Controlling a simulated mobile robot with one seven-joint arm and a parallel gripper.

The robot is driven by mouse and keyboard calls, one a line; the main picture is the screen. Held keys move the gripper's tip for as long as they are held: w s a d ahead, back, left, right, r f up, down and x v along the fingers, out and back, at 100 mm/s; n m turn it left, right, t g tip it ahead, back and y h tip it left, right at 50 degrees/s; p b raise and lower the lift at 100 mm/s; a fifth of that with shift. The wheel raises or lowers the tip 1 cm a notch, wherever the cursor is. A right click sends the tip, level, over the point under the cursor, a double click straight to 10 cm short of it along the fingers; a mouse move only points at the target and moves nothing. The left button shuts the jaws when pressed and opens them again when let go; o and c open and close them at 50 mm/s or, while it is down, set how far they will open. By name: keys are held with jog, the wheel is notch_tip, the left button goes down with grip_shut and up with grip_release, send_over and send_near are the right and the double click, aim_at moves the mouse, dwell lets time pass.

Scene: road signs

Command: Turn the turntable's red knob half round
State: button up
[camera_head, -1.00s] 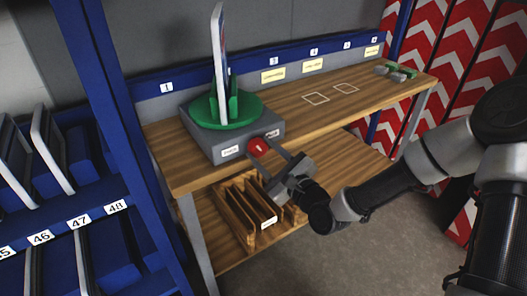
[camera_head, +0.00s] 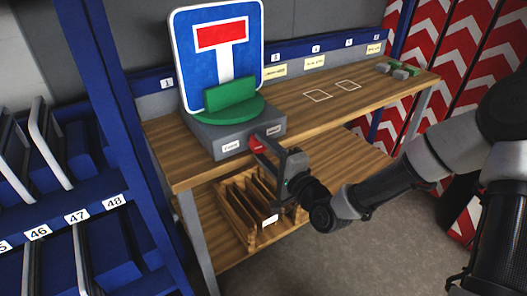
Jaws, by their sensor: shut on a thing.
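The turntable has a grey box base (camera_head: 215,141) and a round green plate (camera_head: 233,112) on top, at the left end of the wooden bench. A blue road sign (camera_head: 222,62) with a white T and red bar stands upright in the green holder (camera_head: 230,93), its face towards me. The red knob (camera_head: 257,144) is on the front of the base, between two white labels. My gripper (camera_head: 263,147) is shut on the knob, and its fingers hide part of it. The gripper body is rolled, with one finger above the other.
A wooden slotted rack (camera_head: 247,208) stands on the lower shelf, under my gripper. A blue rack of signs (camera_head: 92,185) is on the left. Small grey and green parts (camera_head: 397,70) lie at the bench's far right. The middle of the bench top (camera_head: 320,112) is clear.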

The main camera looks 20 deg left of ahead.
jog(key=n, duration=0.1)
jog(key=n+b, duration=0.1)
jog(key=n, duration=0.2)
jog(key=shift+f+n, duration=0.25)
jog(key=shift+n, duration=0.05)
jog(key=n+b, duration=0.1)
jog(key=n, duration=0.3)
jog(key=shift+n, duration=0.3)
jog(key=n, duration=0.4)
jog(key=shift+w+d+n, duration=0.1)
jog(key=shift+n, duration=0.2)
jog(key=shift+w+d+f+n, duration=0.1)
jog(key=shift+n, duration=2.1)
jog(key=o, duration=1)
jog(key=shift+o, duration=0.2)
